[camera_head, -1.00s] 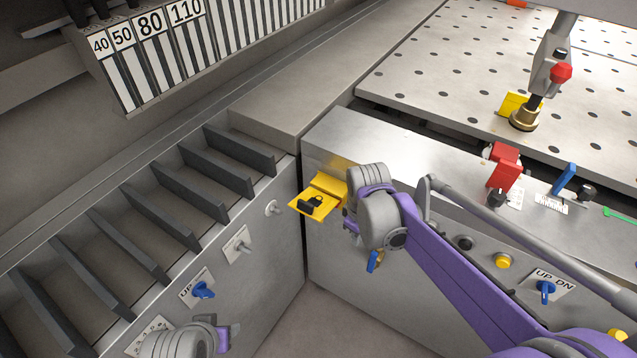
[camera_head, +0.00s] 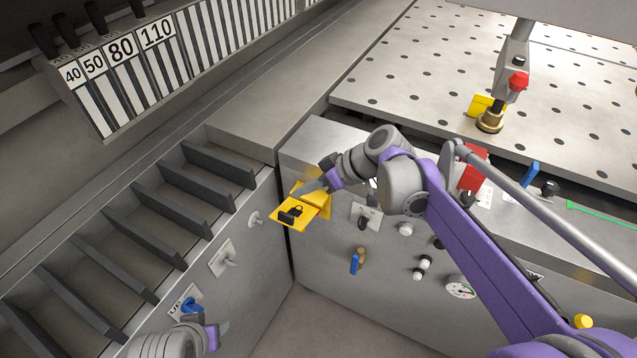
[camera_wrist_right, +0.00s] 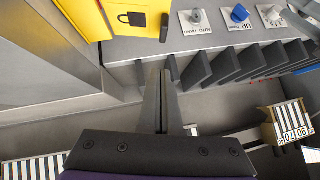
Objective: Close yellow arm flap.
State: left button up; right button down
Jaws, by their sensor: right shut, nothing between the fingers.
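The yellow flap (camera_head: 298,214), marked with a black padlock symbol and bearing a dark handle, sticks out from the left corner of the grey cabinet. Its yellow base piece (camera_head: 325,203) sits behind it on the cabinet. My right gripper (camera_head: 306,190) is shut and empty beside the flap's far edge; I cannot tell whether it touches. In the right wrist view, the flap (camera_wrist_right: 137,20) is at the top, beyond the shut fingertips (camera_wrist_right: 160,72). A grey and purple part of my left arm shows at lower left in the head view, but its gripper is not visible.
A slotted rack (camera_head: 130,240) with dark fins stands left of the flap. Knobs and a gauge (camera_head: 461,287) cover the cabinet front. A perforated table (camera_head: 420,75) lies behind. Open floor (camera_head: 300,325) shows below.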

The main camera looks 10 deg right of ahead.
aim_at(284, 213)
jog(key=f, duration=0.1)
jog(key=a+f, duration=0.1)
jog(key=f, duration=0.1)
jog(key=a+f, duration=0.1)
jog(key=shift+a+f, duration=0.15)
jog(key=shift+f, duration=0.7)
jog(key=shift+s+a+f, duration=0.1)
jog(key=shift+s, duration=0.05)
